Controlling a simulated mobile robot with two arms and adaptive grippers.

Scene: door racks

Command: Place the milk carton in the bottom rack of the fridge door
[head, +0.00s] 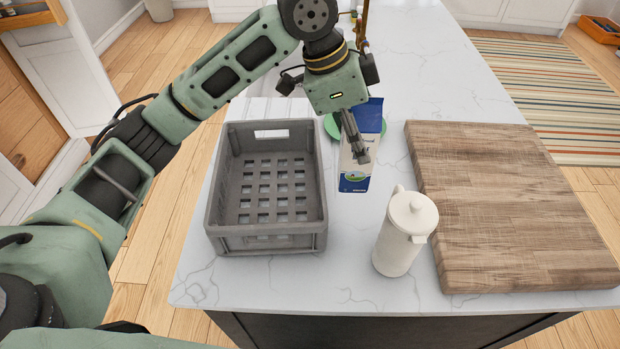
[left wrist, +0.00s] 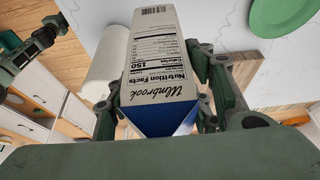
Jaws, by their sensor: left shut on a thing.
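The milk carton (head: 354,178) is blue and white and stands on the marble counter, right of the grey crate. My left gripper (head: 358,145) reaches down from above and is shut on it, partly covering it. In the left wrist view the carton (left wrist: 162,70) sits between the two fingers (left wrist: 160,105), with its nutrition label showing. The fridge door and its bottom rack cannot be made out.
An empty grey crate (head: 218,190) stands left of the carton. A white lidded jug (head: 398,245) stands in front of it to the right. A thick wooden cutting board (head: 510,205) lies at the right. A green plate (head: 331,127) lies behind the carton.

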